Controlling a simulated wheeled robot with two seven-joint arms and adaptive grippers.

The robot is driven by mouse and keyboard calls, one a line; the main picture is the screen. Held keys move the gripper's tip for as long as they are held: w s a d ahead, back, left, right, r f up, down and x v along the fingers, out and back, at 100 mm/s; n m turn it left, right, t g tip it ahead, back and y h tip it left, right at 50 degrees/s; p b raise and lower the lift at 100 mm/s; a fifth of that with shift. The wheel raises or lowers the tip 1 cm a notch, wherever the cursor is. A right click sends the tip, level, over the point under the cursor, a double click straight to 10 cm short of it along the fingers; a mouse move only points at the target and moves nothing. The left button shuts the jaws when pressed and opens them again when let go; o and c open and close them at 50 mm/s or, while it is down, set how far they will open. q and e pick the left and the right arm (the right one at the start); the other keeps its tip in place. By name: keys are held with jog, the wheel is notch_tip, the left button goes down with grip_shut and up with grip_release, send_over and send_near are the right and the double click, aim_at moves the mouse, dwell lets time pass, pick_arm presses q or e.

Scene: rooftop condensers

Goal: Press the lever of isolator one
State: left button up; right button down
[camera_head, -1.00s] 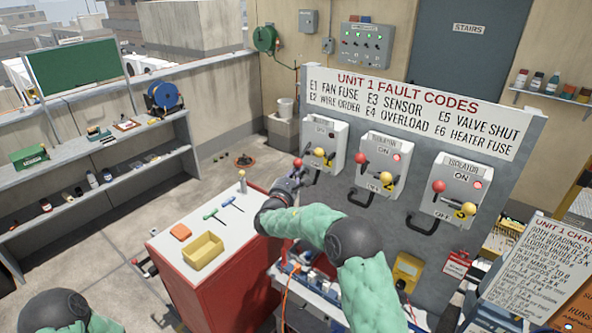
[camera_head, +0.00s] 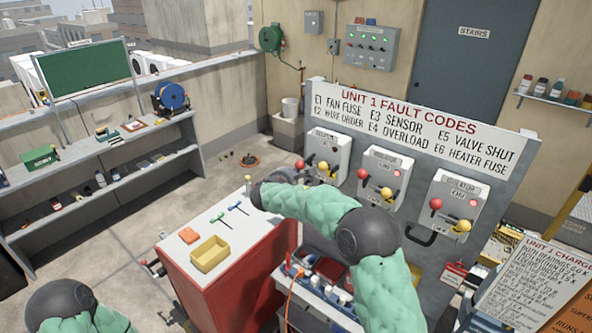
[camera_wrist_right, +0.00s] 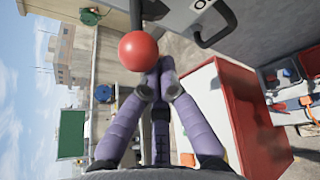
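Isolator one is the leftmost grey box (camera_head: 336,147) on the panel. Its red ball lever (camera_head: 299,165) stands out to the left of the box, with a yellow ball (camera_head: 323,168) beside it. My right gripper (camera_head: 297,178) is just under and beside that red ball, partly hidden behind my wrist. In the right wrist view, the purple fingers (camera_wrist_right: 157,72) are drawn together, and a red ball (camera_wrist_right: 139,51) on a dark rod sits at their tips. I cannot tell whether they touch. My left arm shows at lower left, its gripper out of view.
Isolators two (camera_head: 382,165) and three (camera_head: 449,192) stand to the right with similar levers. The red tool cabinet (camera_head: 245,270) is below my right forearm, carrying a yellow tray (camera_head: 210,254). A cart with bottles and cables (camera_head: 315,285) is beneath the panel. Left floor is open.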

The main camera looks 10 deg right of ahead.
jog(key=shift+w+d+r+m+g+y+p, duration=0.1)
jog(key=shift+r+g+y+p, duration=0.3)
jog(key=shift+r+p, duration=0.7)
jog(key=shift+w+d+r+m+g+y+p, duration=0.15)
jog(key=shift+r+g+y+p, duration=0.2)
jog(key=shift+r+p, duration=0.7)
jog(key=shift+s+d+r+m+g+y+p, duration=0.1)
jog(key=shift+r+g+y+p, duration=0.25)
jog(key=shift+r+p, duration=0.75)
jog(key=shift+w+r, duration=0.1)
jog(key=shift+r, duration=0.15)
